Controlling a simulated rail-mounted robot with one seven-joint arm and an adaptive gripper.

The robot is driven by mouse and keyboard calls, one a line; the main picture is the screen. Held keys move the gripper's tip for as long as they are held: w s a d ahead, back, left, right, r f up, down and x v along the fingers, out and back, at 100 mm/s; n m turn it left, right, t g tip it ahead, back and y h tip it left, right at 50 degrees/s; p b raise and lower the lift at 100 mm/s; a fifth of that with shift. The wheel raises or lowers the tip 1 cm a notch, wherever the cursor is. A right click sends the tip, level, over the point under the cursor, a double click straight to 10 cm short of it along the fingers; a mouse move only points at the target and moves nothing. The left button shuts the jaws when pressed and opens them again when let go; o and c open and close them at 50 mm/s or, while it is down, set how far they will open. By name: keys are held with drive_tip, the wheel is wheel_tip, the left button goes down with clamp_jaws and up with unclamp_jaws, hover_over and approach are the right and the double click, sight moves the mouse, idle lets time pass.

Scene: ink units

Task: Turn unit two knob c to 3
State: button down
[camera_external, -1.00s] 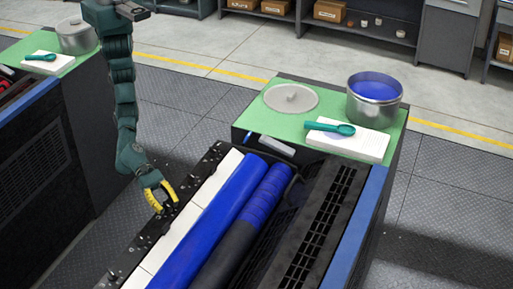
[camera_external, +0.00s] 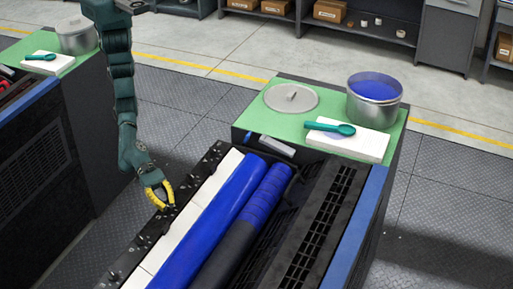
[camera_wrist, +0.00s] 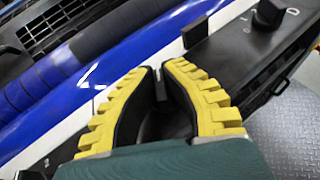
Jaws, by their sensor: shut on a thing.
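My gripper, with yellow ribbed fingers, is at the black knob rail (camera_external: 135,252) along the left side of the ink unit in the external view (camera_external: 166,207). In the wrist view my gripper (camera_wrist: 161,73) has its fingertips close together around a small dark grey knob (camera_wrist: 160,90), mostly hidden by the fingers. It is shut on that knob. Its letter and setting cannot be read.
A white strip, a blue roller (camera_external: 215,215) and a darker roller lie right of the rail. A green top (camera_external: 245,120) holds a pot of blue ink (camera_external: 375,95), a lid and a teal scoop (camera_external: 330,128). Open floor lies to the left.

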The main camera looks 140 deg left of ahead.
drive_tip(key=shift+a+r+m+g+h+p, duration=0.15)
drive_tip(key=shift+m+h+p, duration=0.35)
drive_tip(key=shift+p, duration=1.1)
drive_tip(key=shift+d+r+m+g+h+p, duration=0.15)
drive_tip(key=shift+m+h+p, duration=0.35)
drive_tip(key=shift+p, duration=1.05)
drive_tip(key=shift+a+r+m+g+h+p, duration=0.2)
drive_tip(key=shift+m+h+p, duration=0.3)
drive_tip(key=shift+p, duration=1.1)
drive_tip(key=m+h+p, duration=0.1)
drive_tip(key=p, duration=0.2)
drive_tip(key=shift+g+h, duration=0.3)
drive_tip(key=shift+w+f+m+g+h+p, duration=0.15)
drive_tip(key=shift+m+g+h+p, duration=0.25)
drive_tip(key=shift+m+h+p, duration=0.55)
drive_tip(key=shift+d+f+m+g+h+p, duration=0.1)
drive_tip(key=shift+f+m+g+h+p, duration=0.25)
drive_tip(key=shift+m+g+h, duration=0.45)
drive_tip(key=shift+d+m+g+h+b, duration=0.1)
drive_tip(key=shift+m+g+h+b, duration=0.35)
drive_tip(key=shift+m+g+h, duration=0.4)
drive_tip(key=shift+s, duration=0.2)
drive_tip(key=c, duration=1.1)
unclamp_jaws()
drive_tip(key=shift+d, duration=0.1)
drive_tip(key=shift+c, duration=0.2)
